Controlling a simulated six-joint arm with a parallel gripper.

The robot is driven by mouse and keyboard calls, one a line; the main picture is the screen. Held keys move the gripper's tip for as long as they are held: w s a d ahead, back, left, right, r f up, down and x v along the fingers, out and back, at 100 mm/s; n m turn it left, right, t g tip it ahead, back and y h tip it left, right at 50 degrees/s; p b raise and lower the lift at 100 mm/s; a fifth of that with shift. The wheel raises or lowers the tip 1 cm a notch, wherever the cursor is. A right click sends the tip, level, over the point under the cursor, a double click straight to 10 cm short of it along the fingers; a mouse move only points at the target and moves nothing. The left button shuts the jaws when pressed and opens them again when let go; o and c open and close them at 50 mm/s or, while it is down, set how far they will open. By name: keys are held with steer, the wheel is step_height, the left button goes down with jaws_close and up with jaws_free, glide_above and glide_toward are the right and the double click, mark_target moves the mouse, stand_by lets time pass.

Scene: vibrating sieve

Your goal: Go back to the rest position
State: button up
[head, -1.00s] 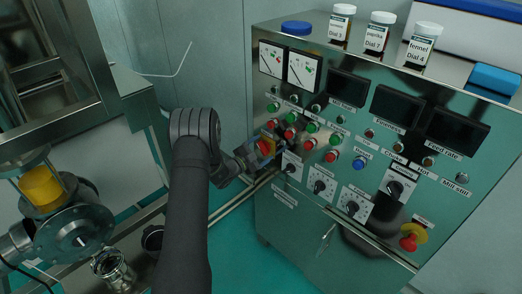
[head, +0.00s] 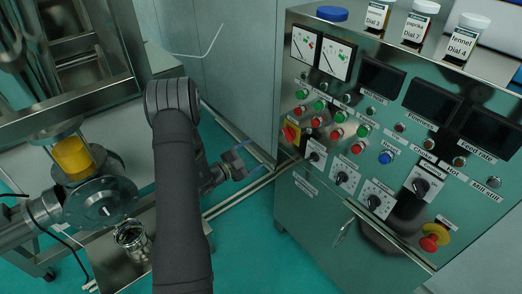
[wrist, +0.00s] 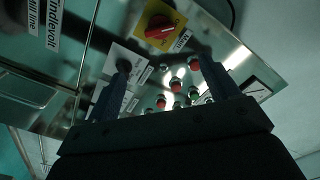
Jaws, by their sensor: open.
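My gripper (head: 240,160) is open and empty in the head view, in the air to the left of the control panel (head: 330,190) and apart from it. In the wrist view my gripper (wrist: 165,95) shows its two dark fingers spread wide, with nothing between them. Beyond them is the panel with a red rotary switch on a yellow plate (wrist: 160,30) and several red and green buttons. In the head view the red and yellow switch (head: 291,132) is at the panel's left edge.
At left stands sieve machinery with a yellow part (head: 72,155) and a metal cup (head: 132,240). Teal floor lies open between.

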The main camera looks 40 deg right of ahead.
mark_target(286, 134)
steer(key=shift+a, duration=0.25)
steer(key=d, duration=1.7)
steer(key=shift+d, duration=0.25)
